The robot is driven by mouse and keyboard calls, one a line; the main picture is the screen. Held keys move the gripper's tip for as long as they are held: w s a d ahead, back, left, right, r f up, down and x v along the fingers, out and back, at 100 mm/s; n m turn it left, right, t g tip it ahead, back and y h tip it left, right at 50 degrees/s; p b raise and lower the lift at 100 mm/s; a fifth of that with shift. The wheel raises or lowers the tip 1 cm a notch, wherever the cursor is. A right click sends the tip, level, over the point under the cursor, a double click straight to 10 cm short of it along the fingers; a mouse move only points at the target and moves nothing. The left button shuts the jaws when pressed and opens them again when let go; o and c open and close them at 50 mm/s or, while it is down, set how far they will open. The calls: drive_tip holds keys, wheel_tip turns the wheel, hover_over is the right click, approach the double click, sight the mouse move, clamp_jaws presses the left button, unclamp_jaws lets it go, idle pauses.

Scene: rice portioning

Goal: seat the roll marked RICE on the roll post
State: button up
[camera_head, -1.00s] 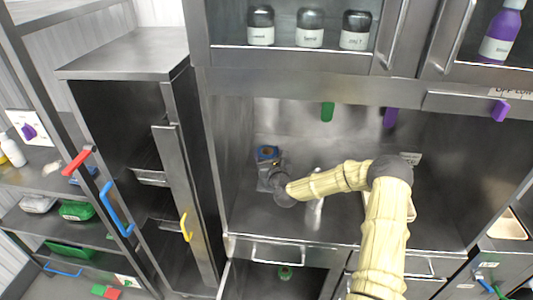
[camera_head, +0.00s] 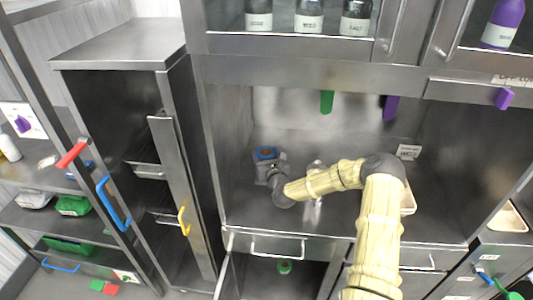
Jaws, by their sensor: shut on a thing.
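My gripper (camera_head: 269,168) is at the back left of the steel work bay, at the end of my cream-sleeved arm. It is shut on a small roll (camera_head: 266,153) with a blue ring and an orange-brown centre on its upper face. No RICE mark can be read on it at this size. The fingers are small and partly merge with the grey wrist. A shiny upright metal piece (camera_head: 317,180) stands just right of the wrist, partly hidden by my arm. I cannot tell whether it is the roll post.
A label card (camera_head: 408,151) is on the back wall. A pale tray (camera_head: 408,203) is partly hidden behind my arm. A tall steel cabinet (camera_head: 120,45) stands left. The bay floor's front left is clear.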

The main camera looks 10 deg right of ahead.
drive_tip(key=shift+f+b, duration=3.45)
drive_tip(key=shift+f, duration=0.25)
drive_tip(key=o, duration=1.1)
drive_tip(key=shift+s, duration=0.1)
drive_tip(key=s+b, duration=0.1)
drive_tip(key=s, duration=0.4)
drive_tip(key=s+d+b, duration=0.1)
drive_tip(key=s, duration=0.5)
drive_tip(key=s+b, duration=0.1)
drive_tip(key=s, duration=0.5)
drive_tip(key=shift+d, duration=0.2)
